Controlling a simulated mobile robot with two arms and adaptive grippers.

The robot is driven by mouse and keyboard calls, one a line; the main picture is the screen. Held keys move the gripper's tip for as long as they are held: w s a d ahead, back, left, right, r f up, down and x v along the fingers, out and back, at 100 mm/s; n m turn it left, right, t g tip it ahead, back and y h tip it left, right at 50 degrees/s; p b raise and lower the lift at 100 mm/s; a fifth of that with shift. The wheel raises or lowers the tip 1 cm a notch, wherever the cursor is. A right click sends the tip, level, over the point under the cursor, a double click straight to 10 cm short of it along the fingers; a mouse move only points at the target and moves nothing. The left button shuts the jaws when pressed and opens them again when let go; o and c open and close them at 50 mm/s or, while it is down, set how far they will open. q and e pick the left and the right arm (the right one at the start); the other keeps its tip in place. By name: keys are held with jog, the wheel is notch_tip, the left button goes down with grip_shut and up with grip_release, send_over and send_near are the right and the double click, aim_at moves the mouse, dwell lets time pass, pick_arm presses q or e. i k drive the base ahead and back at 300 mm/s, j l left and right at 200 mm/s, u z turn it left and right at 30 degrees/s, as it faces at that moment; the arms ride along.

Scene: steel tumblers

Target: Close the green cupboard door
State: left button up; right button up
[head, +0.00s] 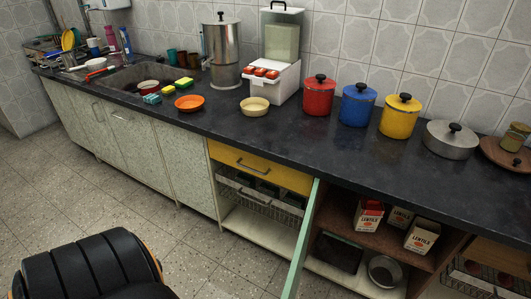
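The green cupboard door (301,240) stands open below the worktop, right of centre. It juts out toward me from the cabinet front and shows as a narrow green strip, almost edge-on. The open cupboard (345,208) to its right shows its brown inside, with boxes labelled lentils (422,235) on the upper shelf and a dark flat item and a round metal item below. The door's handle cannot be made out. Neither of my grippers is in view.
A yellow drawer (260,168) is shut above an open bay with a wire basket (262,193), left of the door. Red (319,97), blue (357,104) and yellow (399,116) canisters stand on the dark worktop (300,132). The tiled floor (205,262) before the cabinets looks clear.

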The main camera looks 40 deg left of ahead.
aim_at(291, 285)
jog(key=j, duration=1.5)
